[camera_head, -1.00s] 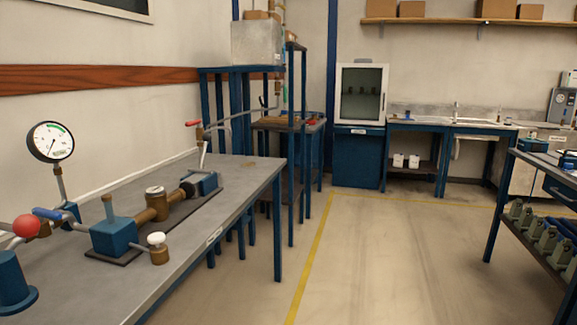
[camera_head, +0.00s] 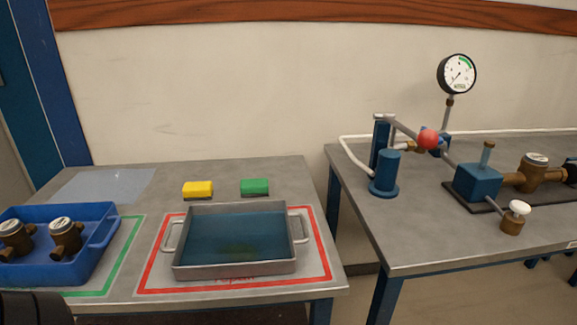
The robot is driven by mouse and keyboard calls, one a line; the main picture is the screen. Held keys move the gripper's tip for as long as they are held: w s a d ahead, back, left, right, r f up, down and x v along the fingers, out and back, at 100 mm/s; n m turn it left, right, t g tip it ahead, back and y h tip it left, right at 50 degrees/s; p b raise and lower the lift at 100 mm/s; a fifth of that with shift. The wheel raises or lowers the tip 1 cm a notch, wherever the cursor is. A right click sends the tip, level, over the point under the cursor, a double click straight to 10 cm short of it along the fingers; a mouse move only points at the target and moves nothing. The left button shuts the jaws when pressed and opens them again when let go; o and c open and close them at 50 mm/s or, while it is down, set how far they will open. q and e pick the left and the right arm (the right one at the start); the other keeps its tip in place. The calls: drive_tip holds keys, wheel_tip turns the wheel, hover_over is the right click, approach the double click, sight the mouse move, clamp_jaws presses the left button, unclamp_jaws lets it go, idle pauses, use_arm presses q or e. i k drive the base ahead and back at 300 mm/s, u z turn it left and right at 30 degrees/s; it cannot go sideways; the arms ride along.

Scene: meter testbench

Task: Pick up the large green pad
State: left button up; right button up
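A green pad (camera_head: 255,186) lies on the grey table on the left side of the view, just behind a metal tray. A yellow pad (camera_head: 198,188) of similar size lies to its left, with a gap between them. Both look like thick blocks with a dark underside. Nothing touches the green pad from above.
The metal tray (camera_head: 180,262) holds bluish liquid inside a red outline. A blue bin (camera_head: 88,270) with brass meters stands at left, partly on a green outline. A second table (camera_head: 430,250) at right carries a pump (camera_head: 385,172), pressure gauge (camera_head: 457,74) and pipework.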

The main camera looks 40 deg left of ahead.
sight(254, 186)
drive_tip(key=u, duration=1.2)
drive_tip(key=k, duration=0.6)
drive_tip(key=z, duration=0.45)
